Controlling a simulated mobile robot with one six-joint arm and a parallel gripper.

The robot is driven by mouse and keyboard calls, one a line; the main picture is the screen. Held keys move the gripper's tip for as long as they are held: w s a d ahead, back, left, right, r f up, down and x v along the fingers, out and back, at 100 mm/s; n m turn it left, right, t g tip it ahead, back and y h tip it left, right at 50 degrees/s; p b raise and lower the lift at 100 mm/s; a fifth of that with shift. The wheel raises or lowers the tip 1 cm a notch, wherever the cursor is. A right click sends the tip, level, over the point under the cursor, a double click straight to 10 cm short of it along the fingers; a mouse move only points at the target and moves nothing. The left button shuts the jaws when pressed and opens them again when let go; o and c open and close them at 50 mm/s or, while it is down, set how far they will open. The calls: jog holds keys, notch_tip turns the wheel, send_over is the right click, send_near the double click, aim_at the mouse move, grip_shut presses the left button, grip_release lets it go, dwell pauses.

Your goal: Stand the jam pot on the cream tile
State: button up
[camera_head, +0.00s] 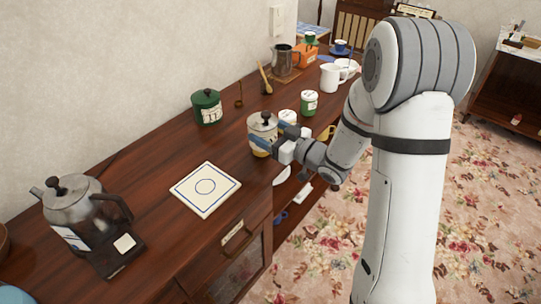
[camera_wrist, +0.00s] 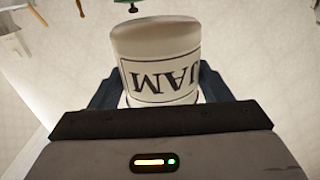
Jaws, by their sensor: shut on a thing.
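The jam pot (camera_head: 262,126) is cream with a dark-knobbed lid. My gripper (camera_head: 275,142) is shut around its sides and appears to hold it upright, raised above the sideboard. In the wrist view, the jam pot (camera_wrist: 157,50) sits between the two dark fingers of my gripper (camera_wrist: 160,92); its JAM lettering shows upside down, and its lid is hidden. The cream tile (camera_head: 184,194) lies flat on the sideboard, left of and nearer than the pot. It has a blue border and a blue ring, and is empty.
The dark wooden sideboard (camera_head: 150,168) is clear around the tile. A coffee maker (camera_head: 85,215) stands at the near left. A green pot (camera_head: 206,107) stands toward the wall. A small green-and-white pot (camera_head: 309,103), a white jug (camera_head: 329,77) and a metal jug (camera_head: 284,60) stand farther back.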

notch_tip(320, 180, down, 9)
jog(key=shift+f+p, duration=0.2)
jog(key=shift+p, duration=0.2)
jog(key=shift+f, duration=0.1)
jog(key=shift+f+b, duration=0.3)
jog(key=shift+b, duration=0.2)
jog(key=shift+f+b, duration=0.25)
jog(key=shift+b, duration=0.1)
jog(key=o, duration=1.3)
